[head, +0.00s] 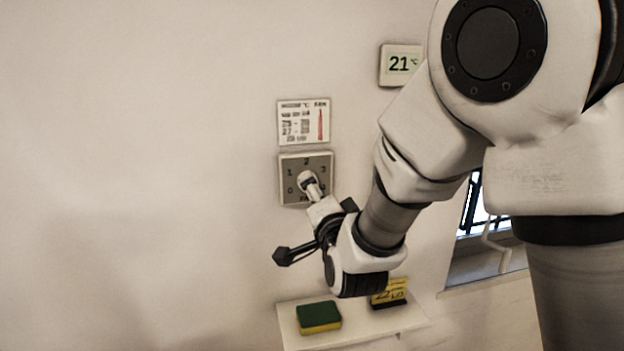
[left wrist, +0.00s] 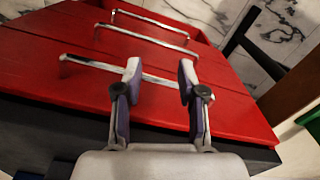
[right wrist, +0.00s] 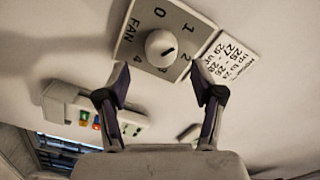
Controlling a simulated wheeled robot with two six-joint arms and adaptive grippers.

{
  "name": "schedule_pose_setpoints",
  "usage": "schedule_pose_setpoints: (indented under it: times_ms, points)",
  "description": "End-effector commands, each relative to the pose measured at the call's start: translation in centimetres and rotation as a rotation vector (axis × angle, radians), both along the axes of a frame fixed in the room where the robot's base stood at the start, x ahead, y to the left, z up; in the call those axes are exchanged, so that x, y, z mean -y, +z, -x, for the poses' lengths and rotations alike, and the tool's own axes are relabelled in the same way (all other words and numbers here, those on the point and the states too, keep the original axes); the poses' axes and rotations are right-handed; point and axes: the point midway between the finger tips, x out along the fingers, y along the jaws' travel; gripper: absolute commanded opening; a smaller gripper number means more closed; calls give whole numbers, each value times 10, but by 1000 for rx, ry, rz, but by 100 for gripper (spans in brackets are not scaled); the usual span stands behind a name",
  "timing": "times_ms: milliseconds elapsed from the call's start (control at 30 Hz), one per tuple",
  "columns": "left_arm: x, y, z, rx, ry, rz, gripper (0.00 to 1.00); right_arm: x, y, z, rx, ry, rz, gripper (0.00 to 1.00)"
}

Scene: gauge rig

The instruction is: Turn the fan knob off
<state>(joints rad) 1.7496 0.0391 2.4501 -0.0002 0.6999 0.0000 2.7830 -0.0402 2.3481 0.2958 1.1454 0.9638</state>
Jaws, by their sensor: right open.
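The fan knob (head: 308,180) is a round white knob on a grey square plate (head: 289,168) with numbers around it, fixed to the wall. My left gripper (left wrist: 160,70) is open and empty above a red surface (left wrist: 70,85).
A printed card (head: 304,122) is above the plate. A thermostat display (head: 400,65) reads 21. Below, a white shelf (head: 292,332) holds a green-yellow sponge (head: 318,317) and a yellow labelled item (head: 390,290). Metal bars (left wrist: 150,75) cross the red surface. The wall at left is bare.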

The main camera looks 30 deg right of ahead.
Motion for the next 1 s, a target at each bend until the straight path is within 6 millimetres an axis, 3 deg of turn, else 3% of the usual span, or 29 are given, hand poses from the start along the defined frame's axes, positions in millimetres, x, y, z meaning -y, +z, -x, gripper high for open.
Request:
schedule_pose_setpoints:
  times_ms: [33, 200, 500, 667, 700, 1000]
  points:
    - [0, 11, 0, 0, 0, 0, 40, 3, 5, -11, -2, 0, -2, 67]
    - [0, 21, 0, 1, 1, 0, 40, 9, 2, -36, -3, 1, 0, 67]
    - [0, 21, 0, 0, 1, 0, 40, 11, -1, -42, -3, 1, 2, 67]
    - [0, 21, 0, 1, 1, 0, 40, 11, -1, -42, -3, 1, 2, 10]
    - [0, 21, 0, 1, 1, 0, 40, 11, -1, -42, -3, 1, 2, 6]
    - [0, 19, 0, 1, 1, 0, 40, 10, -1, -42, -8, 2, 18, 6]
